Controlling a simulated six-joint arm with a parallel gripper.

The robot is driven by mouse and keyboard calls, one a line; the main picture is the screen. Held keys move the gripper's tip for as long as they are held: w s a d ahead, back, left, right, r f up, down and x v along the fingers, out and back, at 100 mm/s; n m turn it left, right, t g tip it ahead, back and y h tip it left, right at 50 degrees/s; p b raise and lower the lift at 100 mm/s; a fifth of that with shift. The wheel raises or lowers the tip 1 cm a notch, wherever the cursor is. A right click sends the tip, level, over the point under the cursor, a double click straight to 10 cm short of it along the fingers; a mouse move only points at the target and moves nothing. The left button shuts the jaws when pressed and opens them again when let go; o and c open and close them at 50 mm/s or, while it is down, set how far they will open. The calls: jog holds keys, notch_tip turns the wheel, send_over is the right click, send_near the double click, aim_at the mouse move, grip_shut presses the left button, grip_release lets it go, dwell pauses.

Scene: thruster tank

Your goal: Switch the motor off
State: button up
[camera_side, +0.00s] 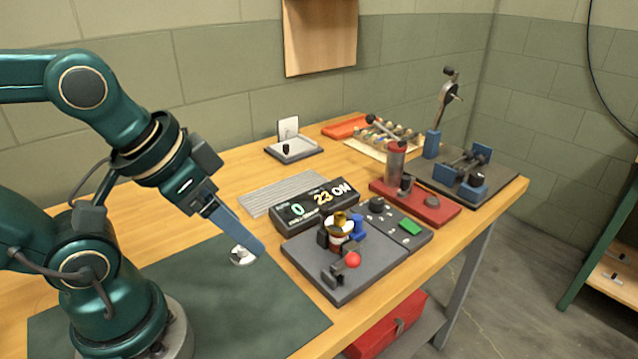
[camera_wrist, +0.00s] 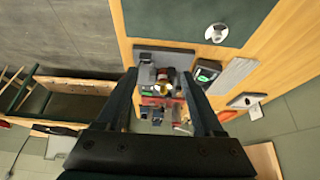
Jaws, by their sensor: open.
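A dark control box (camera_side: 398,222) stands on the bench beside the motor stand, with a green rocker switch (camera_side: 410,227) and a black knob (camera_side: 377,204) on top. The motor stand (camera_side: 340,272) is a grey plate bearing a motor with a white and brass top (camera_side: 341,222), blue and black parts and a red ball (camera_side: 352,259). The display (camera_side: 315,203) reads 0 and 23 ON; it also shows in the wrist view (camera_wrist: 207,72). My gripper (camera_side: 258,248) is open and empty, left of the motor stand, touching nothing I can make out.
A red-based press (camera_side: 425,203) and a blue vise-like fixture (camera_side: 470,178) stand behind the control box. A grey ribbed plate (camera_side: 285,192) lies behind the display.

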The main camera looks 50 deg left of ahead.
jog(key=c, duration=0.9)
jog(key=w+d+r+m+t+h, duration=0.1)
jog(key=w+r, duration=0.2)
jog(key=w+d+r+m+t+h, duration=0.1)
jog(key=w+d+r+t, duration=0.1)
jog(key=w+r, duration=0.1)
jog(key=w+d+r+m+t+h, duration=0.1)
jog(key=w+d+r+t, duration=0.1)
jog(key=w+r, duration=0.2)
jog(key=shift+w+d+m, duration=0.1)
jog(key=shift+w+m, duration=0.2)
grip_shut()
jog(key=w+a+f+n+t+y, duration=0.1)
jog(key=w+a+n+y, duration=0.2)
jog(key=w, duration=1)
notch_tip(320, 180, down, 11)
jog(key=d+g+y, duration=0.1)
jog(key=g, duration=0.1)
jog(key=shift+w+d+g, duration=0.3)
jog(key=shift+w, duration=0.15)
jog(key=shift+r, duration=0.1)
